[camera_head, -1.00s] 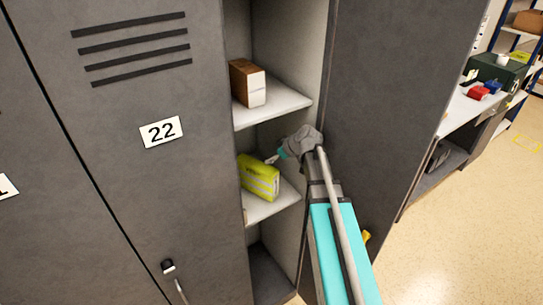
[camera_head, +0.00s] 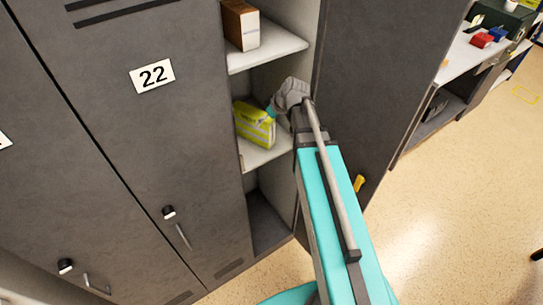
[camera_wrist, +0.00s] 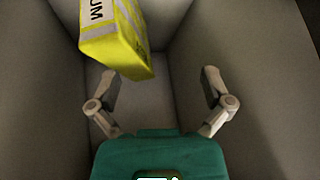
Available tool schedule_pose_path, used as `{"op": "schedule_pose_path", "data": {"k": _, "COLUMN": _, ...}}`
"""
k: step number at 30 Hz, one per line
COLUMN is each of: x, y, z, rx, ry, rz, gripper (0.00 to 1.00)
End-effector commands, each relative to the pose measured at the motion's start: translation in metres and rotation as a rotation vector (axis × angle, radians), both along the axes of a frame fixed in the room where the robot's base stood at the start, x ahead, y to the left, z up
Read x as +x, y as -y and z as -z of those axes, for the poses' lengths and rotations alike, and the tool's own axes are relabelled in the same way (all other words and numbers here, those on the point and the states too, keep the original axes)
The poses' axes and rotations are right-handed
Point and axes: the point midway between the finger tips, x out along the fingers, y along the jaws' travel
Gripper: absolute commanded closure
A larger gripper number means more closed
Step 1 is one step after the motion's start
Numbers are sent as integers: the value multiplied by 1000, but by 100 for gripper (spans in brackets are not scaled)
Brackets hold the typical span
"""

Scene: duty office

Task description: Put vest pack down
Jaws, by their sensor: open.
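The yellow vest pack (camera_head: 254,123) rests on the middle shelf (camera_head: 262,155) of the open locker, turned at an angle. In the wrist view the vest pack (camera_wrist: 118,45) lies at the top, beyond the fingertips, with white and grey bands and dark lettering. My gripper (camera_head: 272,110) is inside the locker opening, close to the pack's right end; contact cannot be told in the head view. In the wrist view my gripper (camera_wrist: 160,78) has its two fingers spread wide with nothing between them.
A brown and white box (camera_head: 241,25) stands on the shelf above. The locker's open door (camera_head: 375,80) is to the right of my arm, and the closed door numbered 22 (camera_head: 150,120) is to the left. Grey compartment walls flank my fingers closely.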

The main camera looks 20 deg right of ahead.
Motion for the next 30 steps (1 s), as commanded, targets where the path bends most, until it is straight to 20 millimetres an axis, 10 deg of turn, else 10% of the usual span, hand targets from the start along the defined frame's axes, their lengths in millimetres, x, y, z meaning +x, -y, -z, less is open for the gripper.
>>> {"op": "schedule_pose_path", "data": {"k": 15, "x": -148, "y": -26, "z": 30, "rx": -252, "ry": -472, "rz": 451, "gripper": 0}}
{"op": "schedule_pose_path", "data": {"k": 30, "x": -162, "y": -25, "z": 31, "rx": -297, "ry": -511, "rz": 537, "gripper": 0}}
